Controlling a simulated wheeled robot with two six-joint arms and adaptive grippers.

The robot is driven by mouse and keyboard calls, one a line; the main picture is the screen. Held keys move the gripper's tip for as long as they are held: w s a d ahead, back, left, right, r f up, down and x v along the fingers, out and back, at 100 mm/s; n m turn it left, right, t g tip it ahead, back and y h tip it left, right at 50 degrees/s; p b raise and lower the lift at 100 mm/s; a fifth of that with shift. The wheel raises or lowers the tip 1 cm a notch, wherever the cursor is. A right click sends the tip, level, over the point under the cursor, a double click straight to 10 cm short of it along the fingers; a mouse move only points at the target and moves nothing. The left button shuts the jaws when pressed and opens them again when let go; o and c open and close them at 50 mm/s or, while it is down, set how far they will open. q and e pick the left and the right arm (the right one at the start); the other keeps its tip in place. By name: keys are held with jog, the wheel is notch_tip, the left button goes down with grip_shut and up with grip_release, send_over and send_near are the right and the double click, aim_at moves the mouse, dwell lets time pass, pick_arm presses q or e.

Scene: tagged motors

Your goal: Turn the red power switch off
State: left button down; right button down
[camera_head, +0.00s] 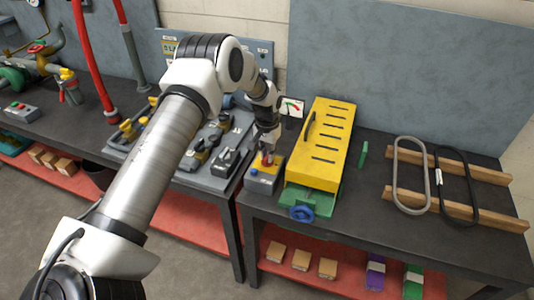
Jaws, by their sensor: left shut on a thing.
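The red power switch (265,161) is on top of a small yellow and blue-grey box (263,182) at the left end of the right bench. My left arm reaches in from the left and bends down over the box. My left gripper (268,154) points down at the switch and is shut on it. The fingers partly hide the switch, and its exact position is too small to tell. My right gripper is out of view.
A yellow slotted cover (323,142) on a green base with a blue handwheel (302,213) stands right beside the box. A gauge (291,106) is behind. Wooden rails with belts (411,175) lie at the right. Grey devices (228,160) crowd the left bench.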

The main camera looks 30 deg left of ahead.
pick_arm(q)
jog(key=shift+s+d+f+n, duration=0.1)
jog(key=shift+s+f+n, duration=0.15)
jog(key=shift+n, duration=0.55)
jog(key=c, duration=1.2)
grip_release()
jog(key=shift+o, duration=0.2)
jog(key=shift+w, duration=0.25)
notch_tip(320, 180, up, 12)
